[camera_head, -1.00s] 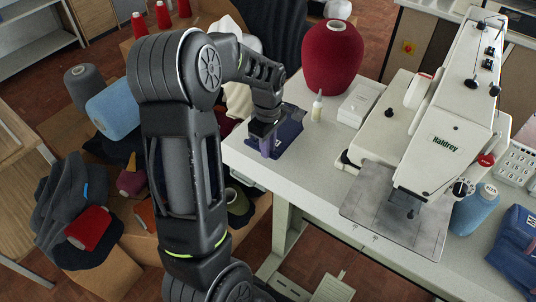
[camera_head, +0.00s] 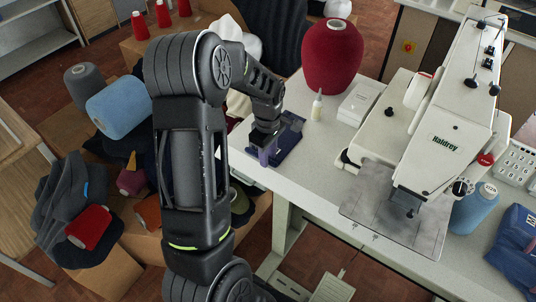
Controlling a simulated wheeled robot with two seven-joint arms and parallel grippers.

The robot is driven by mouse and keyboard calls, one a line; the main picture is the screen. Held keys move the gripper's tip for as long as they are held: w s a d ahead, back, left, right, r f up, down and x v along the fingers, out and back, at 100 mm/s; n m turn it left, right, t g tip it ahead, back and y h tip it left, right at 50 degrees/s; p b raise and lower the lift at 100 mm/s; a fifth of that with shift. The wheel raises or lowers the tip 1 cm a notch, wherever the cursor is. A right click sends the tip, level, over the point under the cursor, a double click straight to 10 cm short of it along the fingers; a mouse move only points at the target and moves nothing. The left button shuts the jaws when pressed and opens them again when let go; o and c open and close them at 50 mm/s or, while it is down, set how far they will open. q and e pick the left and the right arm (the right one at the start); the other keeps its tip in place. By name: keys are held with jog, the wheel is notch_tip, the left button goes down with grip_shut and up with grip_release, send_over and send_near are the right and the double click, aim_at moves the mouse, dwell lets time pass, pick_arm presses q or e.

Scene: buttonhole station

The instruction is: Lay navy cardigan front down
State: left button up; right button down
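A dark navy piece (camera_head: 289,147) lies on the white table top near its left edge, partly hidden by my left gripper; I cannot tell which side of it faces up. My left gripper (camera_head: 264,155) points down over the left part of this piece. A small purple part shows at its fingertips; I cannot tell whether it is a finger or gripped cloth, nor whether the fingers are closed. A second navy knitted garment (camera_head: 514,256), folded, lies at the right edge of the view, with a small reddish detail on it. My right gripper is out of view.
A large red yarn cone (camera_head: 332,60), a small bottle (camera_head: 317,107) and a white box (camera_head: 358,103) stand behind the navy piece. The Haldrey sewing machine (camera_head: 447,125) fills the table's right. Boxes with yarn and dark knitwear (camera_head: 65,205) stand left. Table between is clear.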

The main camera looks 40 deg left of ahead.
pick_arm(q)
jog(key=shift+o, duration=0.8)
notch_tip(320, 180, up, 12)
jog(key=b, duration=0.1)
jog(key=shift+r, duration=0.2)
jog(key=shift+s, duration=0.1)
dwell(0.5)
